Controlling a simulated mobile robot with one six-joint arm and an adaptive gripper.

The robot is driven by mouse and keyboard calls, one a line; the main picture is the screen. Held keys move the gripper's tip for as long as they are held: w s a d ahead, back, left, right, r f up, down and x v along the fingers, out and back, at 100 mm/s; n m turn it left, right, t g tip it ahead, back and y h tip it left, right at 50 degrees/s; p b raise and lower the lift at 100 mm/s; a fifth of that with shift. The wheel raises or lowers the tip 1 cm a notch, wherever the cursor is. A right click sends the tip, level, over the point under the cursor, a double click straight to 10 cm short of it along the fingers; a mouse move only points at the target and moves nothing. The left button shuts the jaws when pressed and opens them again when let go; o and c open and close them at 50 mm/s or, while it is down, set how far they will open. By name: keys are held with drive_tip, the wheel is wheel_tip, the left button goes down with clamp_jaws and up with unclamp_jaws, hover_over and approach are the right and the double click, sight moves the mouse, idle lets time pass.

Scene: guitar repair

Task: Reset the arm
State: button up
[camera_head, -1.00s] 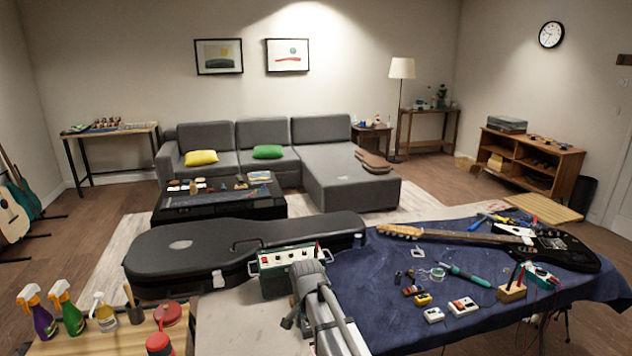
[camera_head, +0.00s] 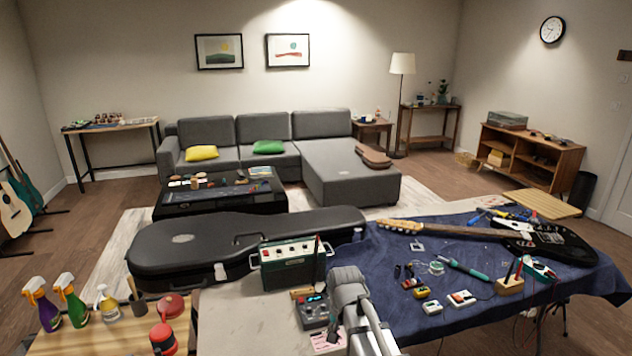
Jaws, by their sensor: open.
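My arm shows at the bottom middle, its grey joint (camera_head: 348,285) above the grey-white workbench top and a pale link running down to the bottom edge. I cannot make out my gripper's fingers. No object is seen in its grasp. Beside the arm on the left, a dark box with a lit display (camera_head: 314,310) stands on the bench, with a pink-and-white card (camera_head: 327,341) in front of it. A green amplifier-like box (camera_head: 288,265) with a pale top panel stands just behind.
A black guitar case (camera_head: 210,242) lies behind. On the right, a blue cloth (camera_head: 400,318) carries a black electric guitar (camera_head: 550,240), a teal-handled tool (camera_head: 465,268) and small parts. Spray bottles (camera_head: 75,302) and a red container (camera_head: 162,338) stand at left. Bare bench top (camera_head: 230,325) is free left of the display box.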

drive_tip(key=s+d+n, duration=0.3)
drive_tip(key=s+d, duration=0.6)
drive_tip(key=d, duration=0.1)
drive_tip(key=shift+r, duration=0.15)
idle(0.8)
drive_tip(key=shift+c, duration=0.4)
